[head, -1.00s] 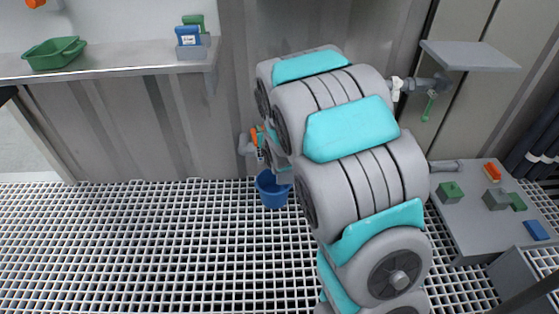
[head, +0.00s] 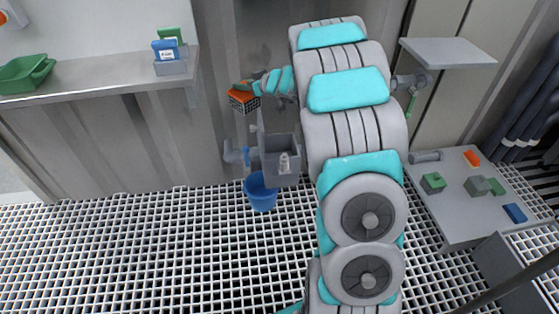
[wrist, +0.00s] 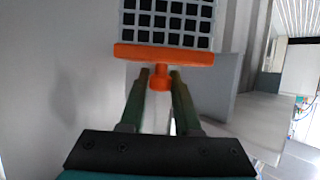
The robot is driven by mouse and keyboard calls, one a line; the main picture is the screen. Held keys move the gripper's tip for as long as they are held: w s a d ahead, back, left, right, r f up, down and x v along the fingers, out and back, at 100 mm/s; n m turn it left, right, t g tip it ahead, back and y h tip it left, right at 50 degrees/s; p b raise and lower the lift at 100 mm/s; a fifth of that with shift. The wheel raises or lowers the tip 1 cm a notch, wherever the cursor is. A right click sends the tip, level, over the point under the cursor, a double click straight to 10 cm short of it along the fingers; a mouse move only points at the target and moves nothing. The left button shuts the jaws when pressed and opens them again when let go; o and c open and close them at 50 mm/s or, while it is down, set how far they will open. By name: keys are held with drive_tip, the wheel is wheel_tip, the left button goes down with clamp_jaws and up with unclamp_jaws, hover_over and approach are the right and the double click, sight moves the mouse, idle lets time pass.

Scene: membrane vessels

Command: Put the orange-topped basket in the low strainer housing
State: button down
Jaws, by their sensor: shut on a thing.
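The orange-topped basket (head: 243,101) is a dark mesh box under a flat orange top, in the air left of my arm. In the wrist view the basket (wrist: 166,22) shows its grey grid, orange plate (wrist: 164,54) and small knob. My gripper (head: 243,87) is shut on that knob, with a green finger on either side in the wrist view (wrist: 160,80). A grey open-topped box (head: 281,160), which looks like the low strainer housing, is on the wall piping. It is below and right of the basket, apart from it. A small pale part shows inside it.
A blue bucket (head: 261,191) stands on the grating below the box. A shelf (head: 100,80) with a green tray (head: 25,75) is at left. A low table (head: 455,205) with several small blocks and a grey plate (head: 448,52) are at right. The grating at front left is clear.

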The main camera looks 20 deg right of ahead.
drive_tip(key=s+d+n+y+p, duration=0.2)
drive_tip(key=s+d, duration=0.2)
drive_tip(key=d, duration=0.6)
drive_tip(key=shift+g, duration=0.4)
drive_tip(key=shift+s+d+f+b, duration=0.1)
drive_tip(key=shift+f+b, duration=4.2)
drive_tip(key=shift+f, duration=2.75)
drive_tip(key=shift+s+d+f+b, duration=0.1)
drive_tip(key=shift+f+b, duration=4.15)
drive_tip(key=shift+f, duration=2.8)
drive_tip(key=shift+f, duration=0.15)
drive_tip(key=c, duration=0.9)
unclamp_jaws()
